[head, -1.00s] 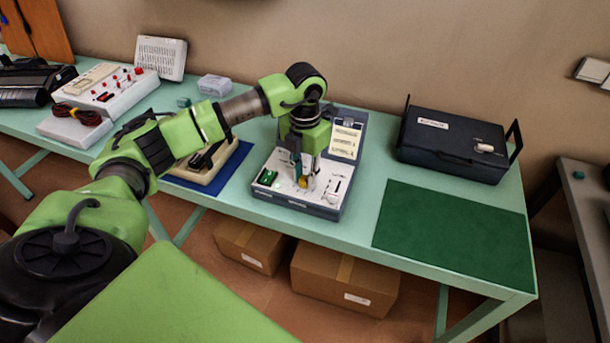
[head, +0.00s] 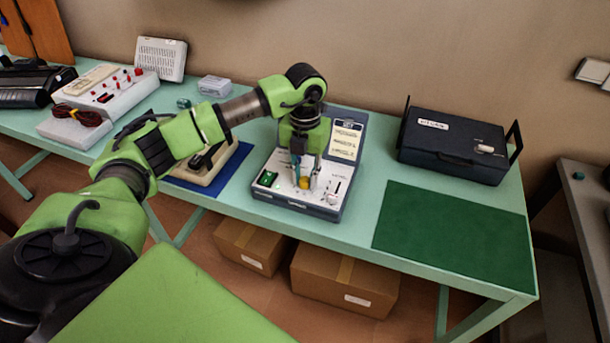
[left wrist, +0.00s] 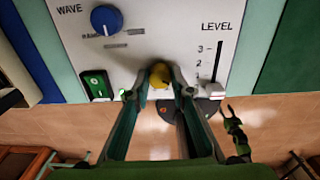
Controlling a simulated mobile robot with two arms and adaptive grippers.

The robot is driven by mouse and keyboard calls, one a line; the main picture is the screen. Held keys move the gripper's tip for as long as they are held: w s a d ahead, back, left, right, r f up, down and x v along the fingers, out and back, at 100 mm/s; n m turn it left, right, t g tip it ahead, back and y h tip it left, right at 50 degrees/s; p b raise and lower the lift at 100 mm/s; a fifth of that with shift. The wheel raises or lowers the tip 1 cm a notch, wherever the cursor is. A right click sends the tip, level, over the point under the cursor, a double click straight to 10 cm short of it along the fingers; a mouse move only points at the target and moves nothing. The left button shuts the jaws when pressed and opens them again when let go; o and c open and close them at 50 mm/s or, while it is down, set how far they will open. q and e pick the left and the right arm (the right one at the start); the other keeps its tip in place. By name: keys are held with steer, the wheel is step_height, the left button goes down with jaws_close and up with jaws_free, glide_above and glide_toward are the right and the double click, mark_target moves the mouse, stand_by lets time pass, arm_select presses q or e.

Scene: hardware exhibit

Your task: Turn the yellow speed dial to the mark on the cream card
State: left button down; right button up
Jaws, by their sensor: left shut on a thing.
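The yellow speed dial (head: 304,183) sits on the pale panel of a grey console (head: 328,213) in the head view. It also shows in the left wrist view (left wrist: 160,75). My left gripper (left wrist: 160,88) points down at the panel and is shut on the yellow dial, one finger on each side. In the head view the left gripper (head: 304,175) partly covers the dial. The cream card (head: 346,141) stands on the console's raised back part; its writing is too small to read. The dial's pointer cannot be made out. My right gripper is not in view.
The panel also bears a blue WAVE knob (left wrist: 106,19), a green rocker switch (left wrist: 97,86) and a LEVEL slider (left wrist: 215,89) close around the dial. A dark case (head: 452,148) and a bare green mat (head: 455,235) lie to the right.

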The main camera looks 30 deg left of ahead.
mark_target(305, 180)
arm_select(q)
steer(key=c, duration=1.8)
jaws_free()
step_height(305, 180, up, 12)
steer(key=shift+r, duration=0.1)
